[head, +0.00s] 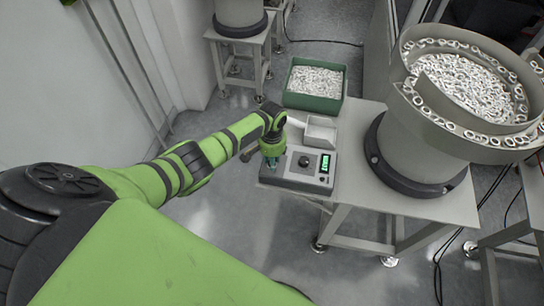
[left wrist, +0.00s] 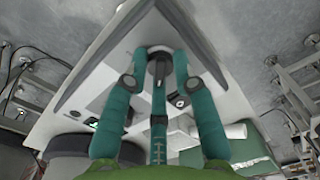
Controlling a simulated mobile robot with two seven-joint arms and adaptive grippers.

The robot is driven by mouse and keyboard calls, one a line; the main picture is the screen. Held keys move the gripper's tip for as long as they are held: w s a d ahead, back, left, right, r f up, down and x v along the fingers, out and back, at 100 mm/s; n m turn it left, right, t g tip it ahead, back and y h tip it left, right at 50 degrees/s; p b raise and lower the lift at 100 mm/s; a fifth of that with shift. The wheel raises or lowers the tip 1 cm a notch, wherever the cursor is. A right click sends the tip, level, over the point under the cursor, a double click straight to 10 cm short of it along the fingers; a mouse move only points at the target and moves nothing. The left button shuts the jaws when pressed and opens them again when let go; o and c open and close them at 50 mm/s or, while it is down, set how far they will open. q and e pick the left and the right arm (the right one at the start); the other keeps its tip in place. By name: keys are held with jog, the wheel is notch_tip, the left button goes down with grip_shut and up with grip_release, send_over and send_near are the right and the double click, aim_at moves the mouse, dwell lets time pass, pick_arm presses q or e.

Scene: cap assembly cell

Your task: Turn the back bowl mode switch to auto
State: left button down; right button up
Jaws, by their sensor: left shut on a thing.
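The bowl's control box (head: 296,182) is a grey unit with a black dial (head: 304,161) and a lit green display (head: 325,163), on the table beside the bowl feeder. My left gripper (head: 271,161) reaches down onto the box's left end. In the left wrist view, its teal fingers (left wrist: 159,60) are closed around a small dark mode switch (left wrist: 158,72) on the panel. The fingers partly cover the switch, and I cannot read its position. In the head view the gripper hides it. My right gripper is not in view.
The large bowl feeder (head: 420,135) full of ring-shaped parts stands right of the box. A small white tray (head: 320,131) sits behind the box, and a green crate of parts (head: 314,102) stands farther back. Open floor lies in front of the table.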

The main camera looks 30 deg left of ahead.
pick_arm(q)
jog(key=shift+n, duration=0.5)
jog(key=c, duration=1)
grip_release()
jog(key=shift+r, duration=0.1)
notch_tip(320, 180, up, 12)
jog(key=shift+f, duration=0.1)
